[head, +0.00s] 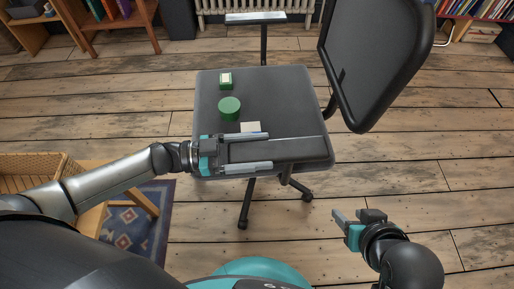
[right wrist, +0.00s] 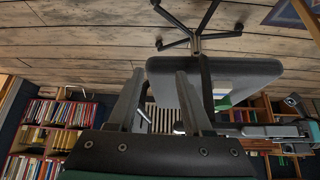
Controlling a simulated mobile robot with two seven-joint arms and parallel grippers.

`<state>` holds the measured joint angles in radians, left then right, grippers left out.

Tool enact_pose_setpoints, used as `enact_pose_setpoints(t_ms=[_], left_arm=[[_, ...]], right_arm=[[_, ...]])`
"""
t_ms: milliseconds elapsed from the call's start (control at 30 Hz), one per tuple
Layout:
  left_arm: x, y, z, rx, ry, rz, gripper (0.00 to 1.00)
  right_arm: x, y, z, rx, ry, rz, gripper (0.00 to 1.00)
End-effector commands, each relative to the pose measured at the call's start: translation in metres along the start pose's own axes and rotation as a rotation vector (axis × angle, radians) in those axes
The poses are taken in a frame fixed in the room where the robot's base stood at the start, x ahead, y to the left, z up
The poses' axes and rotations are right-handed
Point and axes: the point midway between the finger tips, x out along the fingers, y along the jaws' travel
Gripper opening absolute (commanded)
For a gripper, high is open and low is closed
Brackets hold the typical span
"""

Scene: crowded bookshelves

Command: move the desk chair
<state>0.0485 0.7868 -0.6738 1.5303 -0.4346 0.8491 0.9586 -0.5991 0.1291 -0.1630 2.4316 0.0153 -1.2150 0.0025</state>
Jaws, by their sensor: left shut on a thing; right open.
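The desk chair (head: 285,95) stands before me in the head view, with a dark grey seat, a black backrest at the right and an armrest at the far side. My right gripper (head: 352,216) is open and empty, nearer to me and apart from the chair. The right wrist view shows the seat (right wrist: 230,69) upside down beyond its fingers.
A wicker basket (head: 35,168) on a wooden stand and a blue patterned rug (head: 135,220) are at the left. Shelves (head: 115,25) and a radiator (head: 255,8) line the back. Plank floor is clear at the right and left of the chair.

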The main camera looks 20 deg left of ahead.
Motion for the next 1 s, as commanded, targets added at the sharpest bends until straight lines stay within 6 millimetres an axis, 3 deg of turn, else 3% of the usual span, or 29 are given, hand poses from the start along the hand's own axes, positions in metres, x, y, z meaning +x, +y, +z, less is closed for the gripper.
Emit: enact_pose_setpoints(t_ms=[267, 700, 1000], left_arm=[[0.0, -0.001, 0.0, 0.0, -0.001, -0.002, 0.0], [0.002, 0.0, 0.0, -0.001, -0.001, -0.01, 0.0], [0.017, 0.001, -0.002, -0.004, 0.002, -0.064, 0.0]], right_arm=[[0.0, 0.0, 0.0, 0.0, -0.001, 0.0, 0.5], [-0.002, 0.0, 0.003, -0.001, -0.02, 0.002, 0.5], [-0.024, 0.017, 0.016, 0.015, -0.17, 0.047, 0.5]])
